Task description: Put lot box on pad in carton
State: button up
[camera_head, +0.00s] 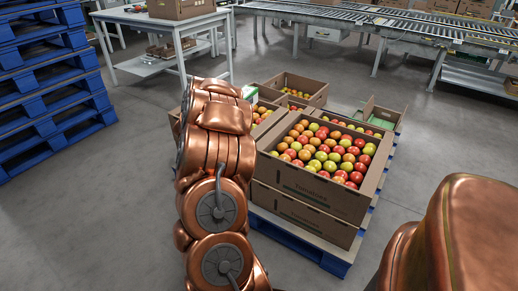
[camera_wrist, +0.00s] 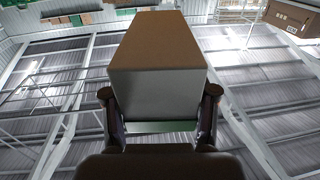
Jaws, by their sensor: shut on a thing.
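My gripper (camera_wrist: 159,92) is shut on the lot box (camera_wrist: 158,90), with one finger on each side of it. In the wrist view the box shows a pale grey face and a brown face, with a green strip below. In the head view my copper arm hides the gripper; a small white and green piece (camera_head: 250,94) shows just past the arm, probably the lot box. An open carton (camera_head: 399,127) stands at the right rear of the pallet, with a green patch (camera_head: 381,123) inside that looks like the pad. Its floor is mostly hidden.
A large carton full of tomatoes (camera_head: 310,194) is stacked on another carton on a blue pallet (camera_head: 300,246). More tomato cartons (camera_head: 309,87) stand behind. Blue pallets (camera_head: 45,90) are stacked at left, a table (camera_head: 160,20) and roller conveyor (camera_head: 400,25) at the back.

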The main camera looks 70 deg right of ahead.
jog(key=s+f+b, duration=0.1)
jog(key=f+b, duration=0.1)
jog(key=f, duration=0.2)
jog(key=s+d+f+m+g+b, duration=0.1)
jog(key=s+f, duration=0.1)
jog(key=f, duration=0.2)
jog(key=s+f+g+b, duration=0.1)
jog(key=s+f+b, duration=0.1)
jog(key=f, duration=0.3)
jog(key=shift+s+d+b, duration=0.15)
jog(key=shift+d+b, duration=0.15)
jog(key=o, duration=1.3)
jog(key=shift+f, duration=0.1)
jog(key=shift+o, duration=0.2)
jog(key=shift+a+r, duration=0.2)
jog(key=shift+a, duration=0.1)
jog(key=w+a+p, duration=0.2)
jog(key=a+p, duration=0.2)
jog(key=a, duration=0.7)
jog(key=shift+w, duration=0.25)
